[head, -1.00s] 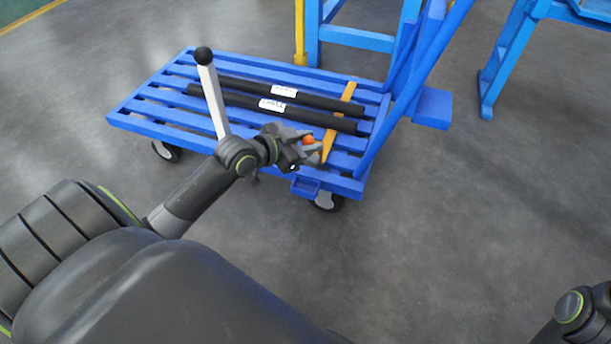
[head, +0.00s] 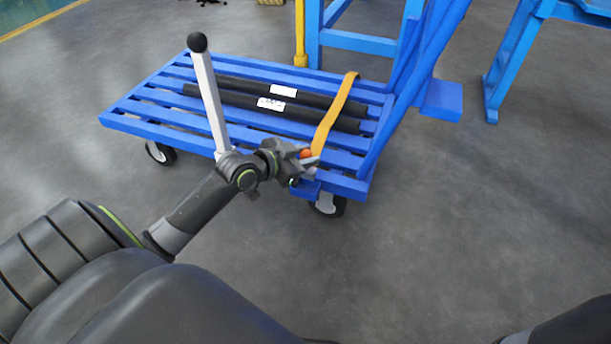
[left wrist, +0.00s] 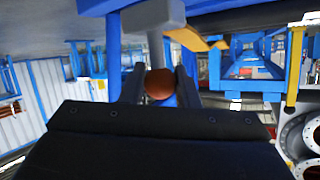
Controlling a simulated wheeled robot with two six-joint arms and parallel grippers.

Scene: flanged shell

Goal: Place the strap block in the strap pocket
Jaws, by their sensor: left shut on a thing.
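My left gripper (head: 311,160) is shut on the strap block, a small orange-red piece (head: 305,154), at the near right edge of the blue cart. A round orange-brown end of it (left wrist: 160,83) shows between the fingers in the left wrist view. The yellow strap (head: 336,113) runs from the block across the black bars toward the cart's far side. The strap pocket, a small blue box (head: 304,190) on the cart's near edge, is just below the gripper and partly covered by it. Contact between block and pocket cannot be told. My right gripper is out of view.
Two black bars (head: 225,105) with white labels lie on the slatted blue cart (head: 140,122). Blue handle posts (head: 415,85) stand at the cart's right. The floor in front is clear.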

